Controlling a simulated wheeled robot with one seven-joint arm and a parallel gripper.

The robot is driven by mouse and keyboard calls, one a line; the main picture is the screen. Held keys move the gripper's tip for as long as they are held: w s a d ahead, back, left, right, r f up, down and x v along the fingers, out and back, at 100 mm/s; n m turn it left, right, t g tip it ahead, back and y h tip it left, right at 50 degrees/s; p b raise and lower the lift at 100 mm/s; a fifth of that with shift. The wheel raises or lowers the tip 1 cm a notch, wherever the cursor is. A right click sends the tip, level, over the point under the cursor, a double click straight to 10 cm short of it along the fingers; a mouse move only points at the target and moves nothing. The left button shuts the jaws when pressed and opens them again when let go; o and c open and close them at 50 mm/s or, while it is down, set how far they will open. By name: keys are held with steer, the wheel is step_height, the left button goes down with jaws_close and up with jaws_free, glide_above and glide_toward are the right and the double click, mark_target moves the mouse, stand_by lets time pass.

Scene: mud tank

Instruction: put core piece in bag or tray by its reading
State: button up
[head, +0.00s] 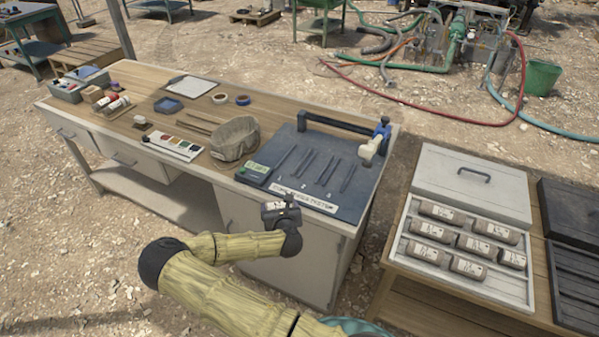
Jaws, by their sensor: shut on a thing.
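My gripper (283,215) is shut on a dark grey core piece (271,208) with a white label, held in front of the table's front edge, just below the meter. The meter (337,160) is a dark blue-grey slab with numbered slots, a bar at the back and a white probe head (371,148) at the right. Its small green display (257,168) is lit, but too small to read. An open tan cloth bag (235,138) stands left of the meter.
On the wooden table (150,84) lie a clipboard (191,86), tape rolls (243,100), a colour card (175,146) and a blue dish (168,105). The tray's pale lid (440,175) lies behind it. A black crate (575,285) stands at the far right. Hoses cross the ground behind.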

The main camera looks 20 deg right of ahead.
steer(key=s+a+f+n+y+b, duration=0.1)
steer(key=s+a+f, duration=0.2)
steer(key=s+f, duration=0.3)
steer(key=s+a+f+n+y+b, duration=0.1)
steer(key=s+a+f, duration=0.2)
steer(key=s+f, duration=0.3)
step_height(320, 180, down, 2)
steer(key=shift+s+f+n+y, duration=0.1)
steer(key=shift+s+n+y, duration=0.2)
steer(key=shift+s+y, duration=0.1)
steer(key=shift+w+a, duration=0.1)
